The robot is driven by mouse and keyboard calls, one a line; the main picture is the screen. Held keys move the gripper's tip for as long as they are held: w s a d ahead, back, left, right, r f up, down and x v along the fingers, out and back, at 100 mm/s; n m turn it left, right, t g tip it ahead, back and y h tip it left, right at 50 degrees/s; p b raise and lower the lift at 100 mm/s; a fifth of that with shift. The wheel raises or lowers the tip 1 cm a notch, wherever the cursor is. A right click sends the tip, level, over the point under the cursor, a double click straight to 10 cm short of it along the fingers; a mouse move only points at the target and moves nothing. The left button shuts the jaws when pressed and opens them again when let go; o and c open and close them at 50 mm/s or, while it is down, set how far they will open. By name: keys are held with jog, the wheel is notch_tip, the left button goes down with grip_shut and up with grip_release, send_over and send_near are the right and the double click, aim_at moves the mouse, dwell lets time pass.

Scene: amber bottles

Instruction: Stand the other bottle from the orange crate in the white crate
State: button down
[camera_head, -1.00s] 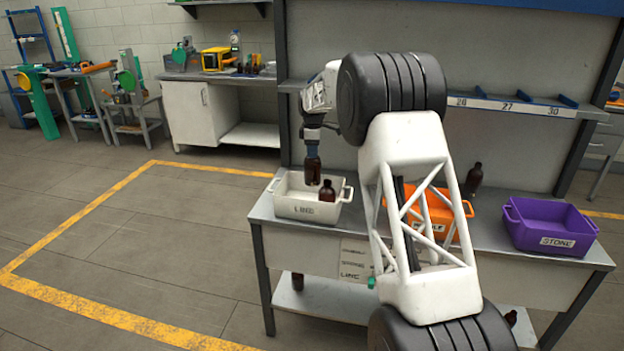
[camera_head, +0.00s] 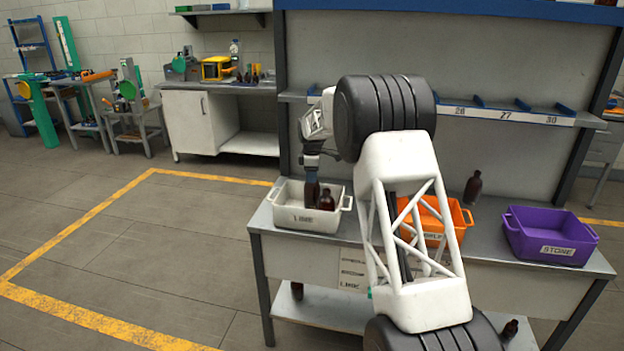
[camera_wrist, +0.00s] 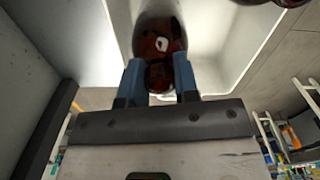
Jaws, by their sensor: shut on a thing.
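My gripper (camera_head: 312,165) is shut on an amber bottle (camera_head: 311,194), which is upright and low inside the white crate (camera_head: 305,219). In the wrist view the same bottle (camera_wrist: 158,45) shows between the two blue fingers, with the white crate's inner wall (camera_wrist: 225,25) around it. I cannot tell whether its base touches the crate floor. Another amber bottle (camera_head: 327,199) stands in the white crate just to the right of the held one. The orange crate (camera_head: 432,222) is partly hidden behind my arm; no bottle shows in its visible part.
A purple crate (camera_head: 549,236) stands at the right end of the bench (camera_head: 490,232). A dark bottle (camera_head: 473,187) stands on the bench behind the orange crate. More bottles (camera_head: 297,290) are on the shelf below.

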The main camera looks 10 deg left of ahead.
jog(key=shift+f, duration=0.7)
jog(key=c, duration=0.9)
grip_release()
jog(key=shift+o, duration=0.2)
notch_tip(320, 180, up, 12)
jog(key=shift+r, duration=0.2)
